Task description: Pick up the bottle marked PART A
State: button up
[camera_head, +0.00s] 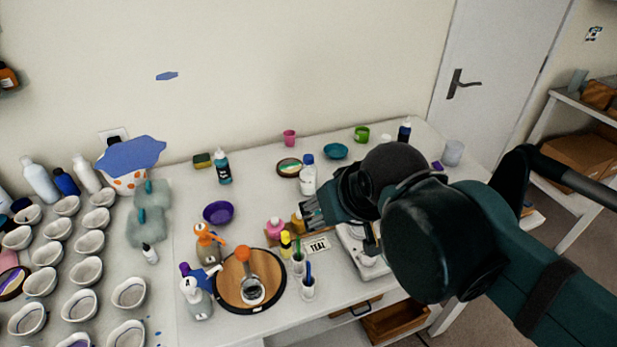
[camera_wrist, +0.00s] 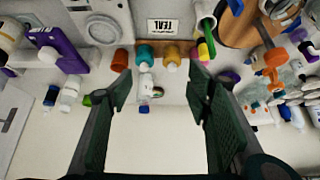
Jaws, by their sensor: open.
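No PART A marking is legible in either view. A white bottle with a blue cap (camera_head: 308,176) stands toward the back of the table, left of my gripper in the head view. A white bottle with a blue cap also shows between my fingers in the wrist view (camera_wrist: 145,86), some way beyond them. My gripper (camera_head: 314,212) is over the middle of the table, beside a row of small coloured bottles. In the wrist view my gripper (camera_wrist: 160,92) has its fingers wide apart with nothing between the pads. My arm hides part of the table.
A TEAL card (camera_head: 317,245) lies before the small bottles. A round wooden board (camera_head: 232,298) with a cup is front left. A purple bowl (camera_head: 218,213) and a teal bottle (camera_head: 222,167) stand left. A white scale (camera_head: 362,258) sits below my gripper. Bare tabletop shows at back left.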

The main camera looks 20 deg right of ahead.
notch_tip(320, 180, up, 16)
jog(key=w+d+r+m+g+p, duration=0.1)
jog(key=w+r+m+g+p, duration=0.15)
jog(key=w+p, duration=0.4)
jog(key=w+d+r+m+g+p, duration=0.1)
jog(key=w+m+p, duration=0.2)
jog(key=w+p, duration=0.4)
jog(key=m+g+p, duration=0.4)
jog(key=m+p, duration=0.2)
jog(key=p, duration=0.5)
send_near(307, 157)
notch_tip(307, 157, down, 9)
jog(key=shift+s+r, duration=0.1)
jog(key=shift+s, duration=0.05)
dwell(0.4)
jog(key=shift+f, duration=1.3)
jog(key=shift+d+f, duration=0.2)
jog(key=shift+f, duration=2.4)
